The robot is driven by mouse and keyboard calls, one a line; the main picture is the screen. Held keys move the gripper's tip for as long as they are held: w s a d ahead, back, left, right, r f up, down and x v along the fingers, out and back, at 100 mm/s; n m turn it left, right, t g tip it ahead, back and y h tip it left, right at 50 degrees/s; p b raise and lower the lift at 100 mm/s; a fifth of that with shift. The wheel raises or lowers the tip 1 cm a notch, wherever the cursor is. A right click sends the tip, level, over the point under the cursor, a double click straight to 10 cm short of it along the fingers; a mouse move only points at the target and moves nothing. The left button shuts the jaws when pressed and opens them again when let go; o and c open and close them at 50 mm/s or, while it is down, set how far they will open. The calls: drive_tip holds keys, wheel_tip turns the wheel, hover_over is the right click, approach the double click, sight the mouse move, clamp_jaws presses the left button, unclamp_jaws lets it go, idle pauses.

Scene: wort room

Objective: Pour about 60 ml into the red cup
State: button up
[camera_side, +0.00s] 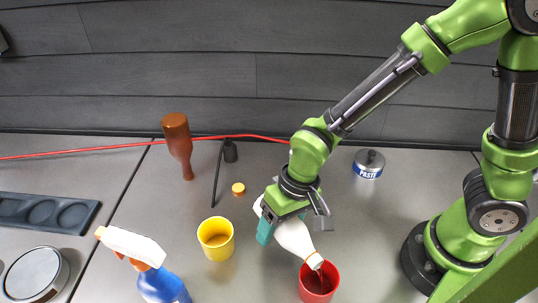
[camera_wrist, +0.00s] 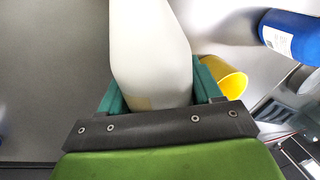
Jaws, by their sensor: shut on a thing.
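My gripper (camera_side: 284,215) is shut on a white bottle (camera_side: 296,240). The bottle is tilted steeply, neck down and to the right, with its mouth at the rim of the red cup (camera_side: 333,284). The cup stands upright and shows dark reddish contents or shadow inside; I cannot tell how much liquid it holds. No stream is clearly visible. In the wrist view the pale bottle (camera_wrist: 150,50) lies between the teal fingers of my gripper (camera_wrist: 158,92); its mouth and the red cup are not seen there.
A yellow cup (camera_side: 216,240) stands left of my gripper. A paste tin (camera_side: 368,164) is behind right. A red cable (camera_side: 100,151) crosses the back.

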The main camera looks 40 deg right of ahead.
drive_tip(key=shift+w+r, duration=0.1)
drive_tip(key=shift+w, duration=0.1)
idle(0.3)
drive_tip(key=shift+r+t, duration=0.3)
drive_tip(key=shift+t, duration=0.2)
idle(1.2)
drive_tip(key=shift+f, duration=0.1)
drive_tip(key=shift+w+d+f+g, duration=0.1)
drive_tip(key=shift+w+f+g, duration=0.05)
drive_tip(key=shift+f+g, duration=0.6)
drive_tip(key=shift+g, duration=0.45)
drive_tip(key=shift+g+y, duration=0.3)
drive_tip(key=shift+g, duration=0.3)
drive_tip(key=shift+f+m+g, duration=0.3)
drive_tip(key=shift+f+g, duration=0.4)
